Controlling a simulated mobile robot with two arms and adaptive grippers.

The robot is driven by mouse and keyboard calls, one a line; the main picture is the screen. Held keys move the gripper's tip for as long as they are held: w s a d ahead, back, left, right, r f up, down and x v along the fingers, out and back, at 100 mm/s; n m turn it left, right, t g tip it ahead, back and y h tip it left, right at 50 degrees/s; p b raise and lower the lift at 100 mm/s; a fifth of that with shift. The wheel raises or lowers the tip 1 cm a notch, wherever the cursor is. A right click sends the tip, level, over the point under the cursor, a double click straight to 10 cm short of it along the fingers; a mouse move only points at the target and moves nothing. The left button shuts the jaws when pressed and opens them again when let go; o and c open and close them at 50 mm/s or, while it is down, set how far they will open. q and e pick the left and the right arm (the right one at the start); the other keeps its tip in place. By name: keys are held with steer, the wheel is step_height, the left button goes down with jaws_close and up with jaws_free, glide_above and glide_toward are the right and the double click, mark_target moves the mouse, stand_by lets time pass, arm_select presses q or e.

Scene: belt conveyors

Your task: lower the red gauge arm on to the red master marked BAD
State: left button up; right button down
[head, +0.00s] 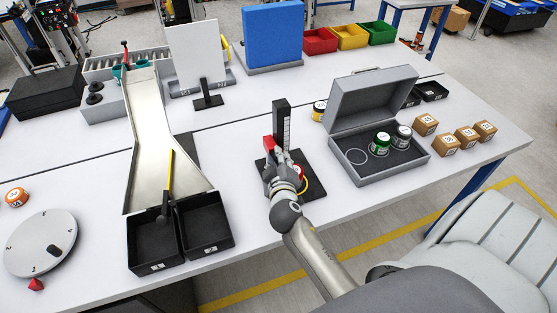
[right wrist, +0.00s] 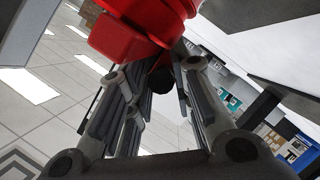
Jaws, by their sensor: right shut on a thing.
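The gauge stand (head: 282,118) is a black post with a pale scale on a black base (head: 316,188). My right gripper (head: 278,170) is at the front of the post, shut on the red gauge arm (head: 270,143), which it partly hides. In the right wrist view the red block of the arm (right wrist: 120,38) lies across the fingertips (right wrist: 160,78), with a dark round part between the fingers. A red piece (head: 299,171) shows beside the gripper over the base, likely the red master. Its BAD mark cannot be read, and any gap below the arm is hidden. My left gripper is out of view.
An open grey case (head: 345,122) to the right holds green (head: 380,143) and black (head: 402,137) masters beside an empty ring. Small cardboard boxes (head: 466,137) stand farther right. A metal chute (head: 155,125) and black bins (head: 205,224) stand left.

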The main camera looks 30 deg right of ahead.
steer(key=shift+s+a+f, duration=0.1)
steer(key=shift+a+f, duration=0.1)
steer(key=shift+f, duration=0.15)
steer(key=c, duration=1.4)
jaws_free()
steer(key=shift+f, duration=0.1)
steer(key=shift+o, duration=0.3)
steer(key=shift+v, duration=3.65)
